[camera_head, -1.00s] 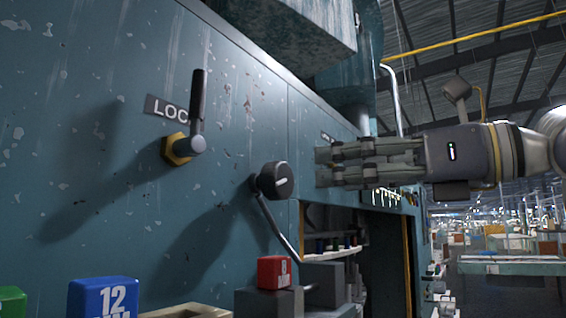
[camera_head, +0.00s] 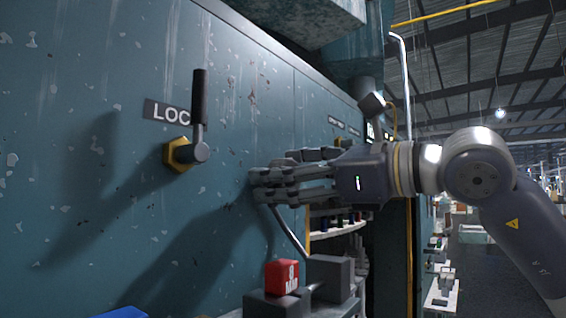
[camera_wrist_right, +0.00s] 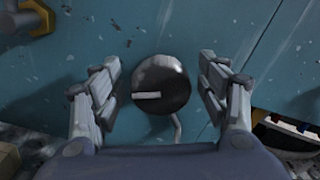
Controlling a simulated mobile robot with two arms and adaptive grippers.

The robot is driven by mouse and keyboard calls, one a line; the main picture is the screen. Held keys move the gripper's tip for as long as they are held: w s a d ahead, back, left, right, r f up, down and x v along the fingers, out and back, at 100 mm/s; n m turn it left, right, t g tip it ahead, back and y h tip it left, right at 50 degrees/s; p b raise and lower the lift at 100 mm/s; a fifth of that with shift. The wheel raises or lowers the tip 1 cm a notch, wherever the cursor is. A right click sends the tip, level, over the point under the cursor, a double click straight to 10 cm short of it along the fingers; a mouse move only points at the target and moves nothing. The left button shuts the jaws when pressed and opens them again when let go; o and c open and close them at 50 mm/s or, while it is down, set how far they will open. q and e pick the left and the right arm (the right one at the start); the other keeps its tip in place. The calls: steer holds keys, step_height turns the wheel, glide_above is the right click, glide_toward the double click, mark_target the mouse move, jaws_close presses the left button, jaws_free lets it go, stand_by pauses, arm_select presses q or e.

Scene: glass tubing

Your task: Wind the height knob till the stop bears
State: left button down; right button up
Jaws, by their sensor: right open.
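The round dark knob (camera_wrist_right: 161,84) with a pale index mark is on the blue-green machine panel. In the right wrist view it sits between the two fingers of my right gripper (camera_wrist_right: 160,92), with a gap on each side. My right gripper (camera_head: 262,186) is open in front of the panel and hides the knob in the head view. A bent metal rod (camera_head: 288,232) runs down from behind the gripper. The mark on the knob lies nearly level. I cannot see a stop. My left gripper is not in view.
A black-handled lever (camera_head: 199,115) on a brass hex fitting stands left of the gripper, under a label starting "LOC". A red block (camera_head: 282,276) and grey blocks (camera_head: 329,277) lie below. An opening with shelves is at the lower right.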

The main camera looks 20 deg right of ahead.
steer(key=shift+w+a, duration=0.1)
steer(key=shift+w, duration=0.1)
steer(key=c, duration=1)
steer(key=shift+c, duration=0.2)
steer(key=m+b, duration=0.3)
steer(key=shift+f, duration=0.15)
steer(key=m+b, duration=0.2)
steer(key=shift+m, duration=0.4)
steer(key=shift+d+r+m+b, duration=0.2)
steer(key=shift+m+b, duration=0.35)
steer(key=shift+m, duration=0.45)
